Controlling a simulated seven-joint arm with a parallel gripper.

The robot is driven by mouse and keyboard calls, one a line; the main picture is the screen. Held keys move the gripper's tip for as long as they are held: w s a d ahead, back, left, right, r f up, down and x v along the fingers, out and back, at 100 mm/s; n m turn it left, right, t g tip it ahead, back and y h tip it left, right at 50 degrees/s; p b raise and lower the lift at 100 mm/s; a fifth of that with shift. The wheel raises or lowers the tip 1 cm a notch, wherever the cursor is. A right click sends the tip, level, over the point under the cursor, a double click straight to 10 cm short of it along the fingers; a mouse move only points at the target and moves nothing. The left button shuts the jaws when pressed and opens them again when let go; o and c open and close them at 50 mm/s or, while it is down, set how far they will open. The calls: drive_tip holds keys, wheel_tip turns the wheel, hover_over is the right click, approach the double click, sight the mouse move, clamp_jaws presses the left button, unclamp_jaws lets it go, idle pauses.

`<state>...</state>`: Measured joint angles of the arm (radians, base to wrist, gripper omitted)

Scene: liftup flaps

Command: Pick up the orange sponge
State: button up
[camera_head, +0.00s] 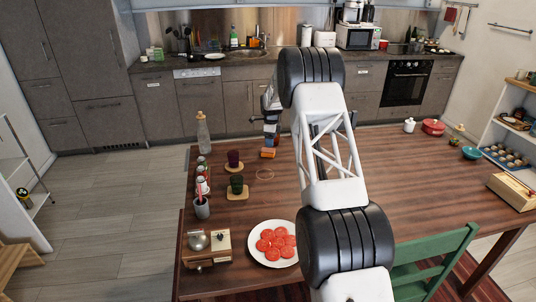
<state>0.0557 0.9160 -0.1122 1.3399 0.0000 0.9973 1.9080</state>
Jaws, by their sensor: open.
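A small orange block (267,153), which looks like the orange sponge, lies near the far left part of the wooden table (405,180). My gripper (270,142) points down right at it, with its fingers over or just behind the block. The gripper is open. The picture is too small to tell whether the fingers touch the block or stand around it.
Two dark cups (236,184) on coasters, a bottle (203,132) and several small jars stand left of the gripper. A red pot (433,127) is far right. The table's middle right is clear.

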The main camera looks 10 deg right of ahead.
sight(271, 150)
drive_tip(key=shift+f, duration=1.2)
drive_tip(key=shift+f, duration=0.15)
drive_tip(key=shift+w+f, duration=0.15)
drive_tip(key=shift+f, duration=2.25)
drive_tip(key=shift+c, duration=0.2)
drive_tip(key=c, duration=1)
drive_tip(key=shift+r, duration=0.15)
